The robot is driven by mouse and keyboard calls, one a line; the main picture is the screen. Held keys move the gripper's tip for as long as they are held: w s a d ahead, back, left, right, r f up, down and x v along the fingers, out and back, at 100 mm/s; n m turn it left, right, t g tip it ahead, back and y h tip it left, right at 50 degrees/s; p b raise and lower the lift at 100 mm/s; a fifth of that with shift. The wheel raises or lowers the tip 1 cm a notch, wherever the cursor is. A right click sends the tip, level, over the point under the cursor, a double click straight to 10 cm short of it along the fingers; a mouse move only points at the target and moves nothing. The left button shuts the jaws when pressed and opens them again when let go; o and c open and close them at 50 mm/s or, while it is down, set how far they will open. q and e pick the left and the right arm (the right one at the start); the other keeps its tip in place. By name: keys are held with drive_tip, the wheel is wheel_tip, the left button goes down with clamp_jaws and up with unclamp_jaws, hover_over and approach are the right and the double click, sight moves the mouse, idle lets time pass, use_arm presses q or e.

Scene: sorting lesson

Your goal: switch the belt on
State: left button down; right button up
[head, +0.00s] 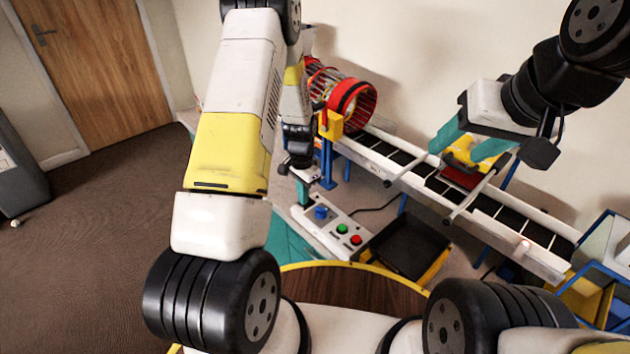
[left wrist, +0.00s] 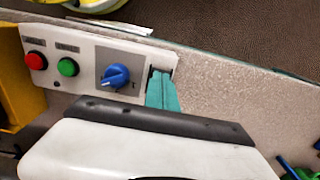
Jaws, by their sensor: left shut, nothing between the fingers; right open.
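The belt (head: 400,172) runs diagonally across the right half of the head view. In front of it lies a pale control panel (head: 327,236) with a blue knob (head: 320,212), a green button (head: 342,228) and a red button (head: 356,239). The left wrist view also shows the blue knob (left wrist: 115,76), green button (left wrist: 68,67) and red button (left wrist: 36,61). My left gripper (head: 303,200) is shut and empty, its teal fingers (left wrist: 162,93) by the panel's knob end; contact cannot be told. My right gripper (head: 468,147) is open above the belt.
A yellow and red object (head: 463,162) shows below my right gripper. A red wire drum (head: 350,100) stands at the belt's far end. A black tray (head: 410,246) lies right of the panel. A blue-framed stand (head: 600,265) is at the right edge.

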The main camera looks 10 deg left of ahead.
use_arm(q)
drive_tip(key=shift+f, duration=0.25)
drive_tip(key=shift+r, duration=3.5)
